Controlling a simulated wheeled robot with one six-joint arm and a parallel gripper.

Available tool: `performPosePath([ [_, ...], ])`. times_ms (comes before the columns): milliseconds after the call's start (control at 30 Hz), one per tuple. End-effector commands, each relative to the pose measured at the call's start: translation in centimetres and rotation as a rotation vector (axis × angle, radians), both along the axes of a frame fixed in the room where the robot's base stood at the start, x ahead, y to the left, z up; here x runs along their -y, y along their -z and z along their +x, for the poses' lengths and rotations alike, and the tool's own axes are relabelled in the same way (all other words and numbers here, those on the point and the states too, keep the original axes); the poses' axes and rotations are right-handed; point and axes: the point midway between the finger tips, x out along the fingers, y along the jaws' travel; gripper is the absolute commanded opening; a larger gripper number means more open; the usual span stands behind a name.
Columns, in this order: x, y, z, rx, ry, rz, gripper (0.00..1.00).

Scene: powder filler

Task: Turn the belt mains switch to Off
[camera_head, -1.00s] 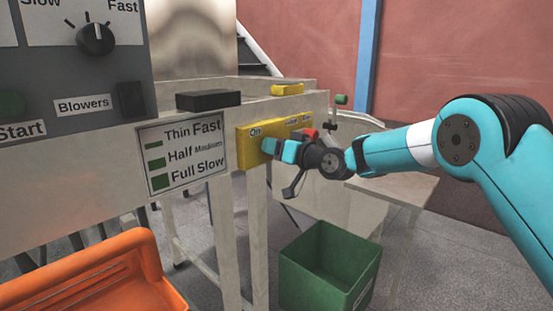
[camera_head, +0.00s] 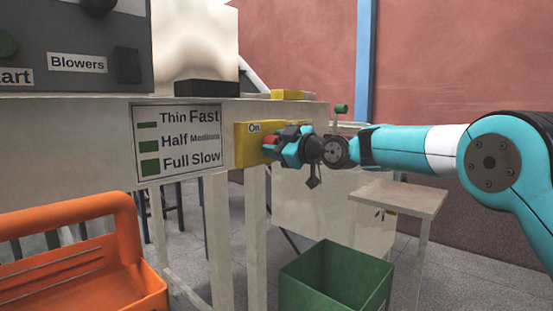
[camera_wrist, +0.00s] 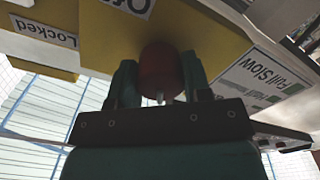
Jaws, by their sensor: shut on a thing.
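The belt mains switch is a yellow box (camera_head: 244,158) on the side of the pale machine frame, with an "On" label at its upper left. Its red knob (camera_head: 269,141) shows at my gripper's fingertips. In the wrist view the red knob (camera_wrist: 160,70) sits between the two fingers of my gripper (camera_wrist: 160,80), which is shut on it. An upside-down "Off" label (camera_wrist: 132,5) is on the yellow face (camera_wrist: 105,45) there. My gripper (camera_head: 273,150) hides much of the box in the head view, so the knob's exact setting is unclear.
A "Locked" label (camera_wrist: 43,30) lies beside the box in the wrist view. A green bin (camera_head: 335,282) stands on the floor below my arm. A small table (camera_head: 405,197) is at right. An orange container (camera_head: 75,245) is at front left. A Thin/Half/Full sign (camera_head: 178,143) is left of the box.

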Motion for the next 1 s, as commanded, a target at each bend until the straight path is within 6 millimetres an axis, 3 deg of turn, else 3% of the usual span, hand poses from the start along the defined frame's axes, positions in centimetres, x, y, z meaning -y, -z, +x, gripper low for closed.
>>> performPosePath([
  [433,0.02,0.23,0.02,0.234,0.001,-0.184,0.21],
  [1000,0.00,0.05,0.00,0.297,-0.001,-0.234,0.21],
])
